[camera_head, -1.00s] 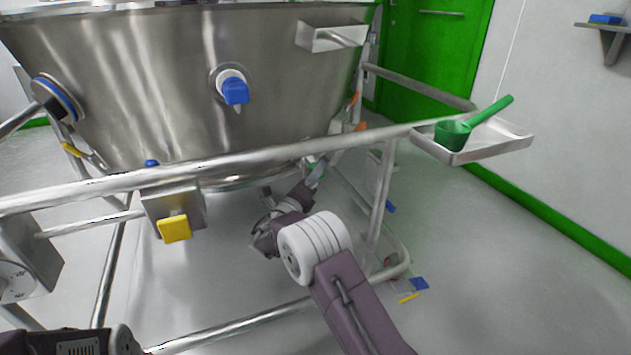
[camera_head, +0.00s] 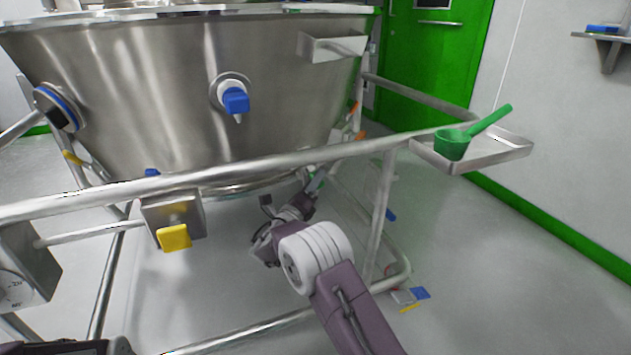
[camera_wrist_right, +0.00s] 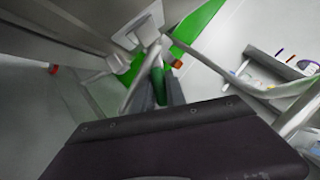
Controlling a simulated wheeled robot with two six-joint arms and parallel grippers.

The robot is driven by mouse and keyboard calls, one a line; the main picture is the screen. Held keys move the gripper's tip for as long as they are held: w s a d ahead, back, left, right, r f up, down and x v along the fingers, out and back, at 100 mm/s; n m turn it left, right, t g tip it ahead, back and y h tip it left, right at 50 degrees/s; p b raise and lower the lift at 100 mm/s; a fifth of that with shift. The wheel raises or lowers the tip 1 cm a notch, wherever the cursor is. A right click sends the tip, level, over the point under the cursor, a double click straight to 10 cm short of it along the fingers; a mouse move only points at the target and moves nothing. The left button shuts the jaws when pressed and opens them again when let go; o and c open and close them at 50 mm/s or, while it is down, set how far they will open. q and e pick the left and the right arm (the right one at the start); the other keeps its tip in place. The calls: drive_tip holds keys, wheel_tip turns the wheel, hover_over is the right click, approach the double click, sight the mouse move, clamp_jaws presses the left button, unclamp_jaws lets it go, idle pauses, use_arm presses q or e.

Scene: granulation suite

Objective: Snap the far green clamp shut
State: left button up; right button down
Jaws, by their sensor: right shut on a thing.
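The right gripper (camera_head: 314,181) reaches under the big steel vessel, past the front rail, small and partly hidden in the head view. In the right wrist view, my right gripper (camera_wrist_right: 160,92) is shut on a green part, which I take to be the far green clamp (camera_wrist_right: 168,82). The fingers hide much of the clamp, and I cannot tell whether its lever is fully closed. My left arm shows only as a dark piece at the lower left of the head view; its gripper is out of view.
The steel vessel (camera_head: 150,95) has a blue valve (camera_head: 236,101). A steel rail (camera_head: 255,163) crosses in front, above my right arm. A yellow handle (camera_head: 174,238) hangs at left. A green scoop (camera_head: 453,143) lies on a side tray (camera_head: 490,157). Floor at right is mostly clear.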

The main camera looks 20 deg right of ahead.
drive_tip(key=shift+f, duration=0.15)
idle(0.8)
drive_tip(key=r+n+y+p, duration=0.1)
drive_tip(key=n+p, duration=0.1)
drive_tip(key=p, duration=0.4)
drive_tip(key=s+r+n+y+p, duration=0.1)
drive_tip(key=n+p, duration=0.1)
drive_tip(key=p, duration=0.5)
drive_tip(key=r+n+p, duration=0.1)
drive_tip(key=n+p, duration=0.1)
drive_tip(key=p, duration=0.4)
drive_tip(key=shift+s+d+r+n+y+p, duration=0.25)
drive_tip(key=shift+s+d+n+y+p, duration=0.05)
drive_tip(key=shift+d+n+y+p, duration=0.1)
drive_tip(key=shift+n+g+p, duration=0.3)
drive_tip(key=shift+n+p, duration=0.1)
drive_tip(key=shift+p, duration=0.3)
drive_tip(key=shift+f, duration=0.1)
drive_tip(key=c, duration=1.4)
unclamp_jaws()
drive_tip(key=shift+o, duration=0.2)
drive_tip(key=shift+a, duration=0.1)
